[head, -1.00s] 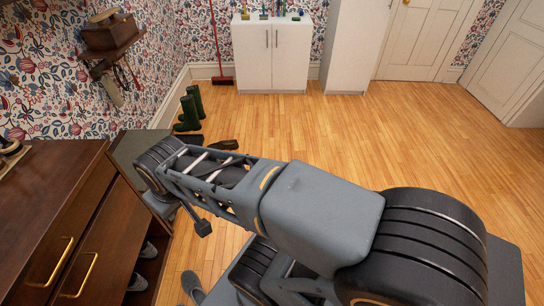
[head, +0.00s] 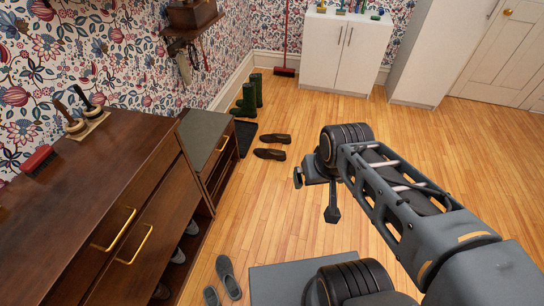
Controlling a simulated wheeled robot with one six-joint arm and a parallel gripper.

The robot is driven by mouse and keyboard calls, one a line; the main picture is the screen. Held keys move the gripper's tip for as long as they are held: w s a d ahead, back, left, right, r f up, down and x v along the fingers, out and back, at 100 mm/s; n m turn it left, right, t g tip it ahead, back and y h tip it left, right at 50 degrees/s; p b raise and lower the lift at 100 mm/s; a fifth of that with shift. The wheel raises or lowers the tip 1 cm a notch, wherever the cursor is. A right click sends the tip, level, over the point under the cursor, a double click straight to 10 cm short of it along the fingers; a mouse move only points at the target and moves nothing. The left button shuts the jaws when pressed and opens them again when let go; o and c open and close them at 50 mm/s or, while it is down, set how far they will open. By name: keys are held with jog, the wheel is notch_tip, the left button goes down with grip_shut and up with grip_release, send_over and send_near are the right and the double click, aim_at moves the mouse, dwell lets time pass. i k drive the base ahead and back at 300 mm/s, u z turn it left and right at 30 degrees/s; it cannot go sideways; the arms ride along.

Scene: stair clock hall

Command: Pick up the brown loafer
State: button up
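A pair of dark brown loafers lies on the wooden floor in the head view, left of my arm. One loafer (head: 275,137) is farther back and the other loafer (head: 270,154) is just in front of it, both with toes to the right. My gripper (head: 315,192) points down, to the right of and nearer than the loafers, apart from them. Its two fingers are spread and nothing shows between them.
Green boots (head: 248,100) stand by the wall beside a dark tray (head: 245,135). A low cabinet (head: 207,140) and a brown dresser (head: 100,190) line the left. Grey slippers (head: 228,275) lie in front. The floor behind my arm is clear.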

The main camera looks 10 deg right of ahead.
aim_at(269, 154)
jog(key=u, duration=0.05)
jog(key=i, duration=2.8)
jog(key=u, duration=0.65)
